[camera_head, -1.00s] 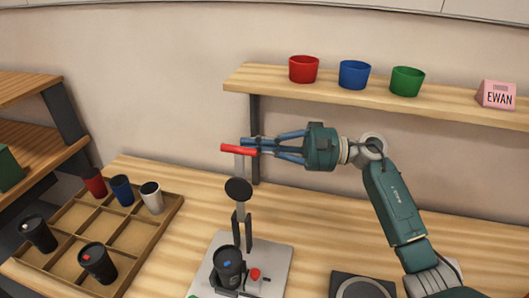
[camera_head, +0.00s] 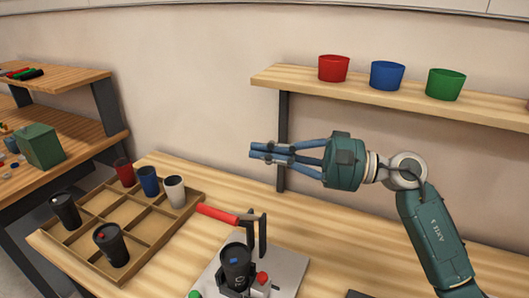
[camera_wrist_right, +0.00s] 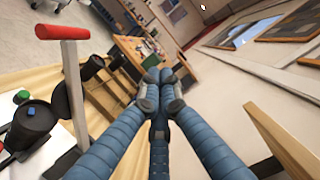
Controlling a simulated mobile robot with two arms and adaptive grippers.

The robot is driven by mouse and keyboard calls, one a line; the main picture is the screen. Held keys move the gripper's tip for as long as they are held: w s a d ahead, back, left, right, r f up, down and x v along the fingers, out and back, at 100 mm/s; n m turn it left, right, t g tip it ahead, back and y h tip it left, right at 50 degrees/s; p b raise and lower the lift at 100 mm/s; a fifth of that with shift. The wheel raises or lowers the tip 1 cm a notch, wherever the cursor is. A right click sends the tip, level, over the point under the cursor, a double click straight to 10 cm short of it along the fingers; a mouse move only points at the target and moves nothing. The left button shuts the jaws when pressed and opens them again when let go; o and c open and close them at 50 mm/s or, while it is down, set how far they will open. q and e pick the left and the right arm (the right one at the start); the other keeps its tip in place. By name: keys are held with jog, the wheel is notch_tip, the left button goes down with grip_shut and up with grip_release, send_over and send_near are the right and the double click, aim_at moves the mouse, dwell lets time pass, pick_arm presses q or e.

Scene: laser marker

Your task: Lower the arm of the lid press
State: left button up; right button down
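The lid press stands on a pale base plate (camera_head: 290,268), with dark upright posts (camera_head: 263,236). In the right wrist view, the red handle (camera_wrist_right: 62,32) tops a grey lever at the left. A black cup (camera_head: 236,272) with a blue mark stands upright in the press. I cannot tell whether the press disc touches its lid. My right gripper (camera_head: 262,152) is above and right of the handle, apart from it, its fingertips together and empty. My left gripper is out of view.
A wooden tray (camera_head: 160,226) with several cups lies left of the press. A wall shelf (camera_head: 300,80) holds red, blue and green bowls behind my right arm. A side rack (camera_head: 60,80) stands at far left. Bare tabletop lies behind the press.

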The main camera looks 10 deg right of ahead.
jog(key=v, duration=1.2)
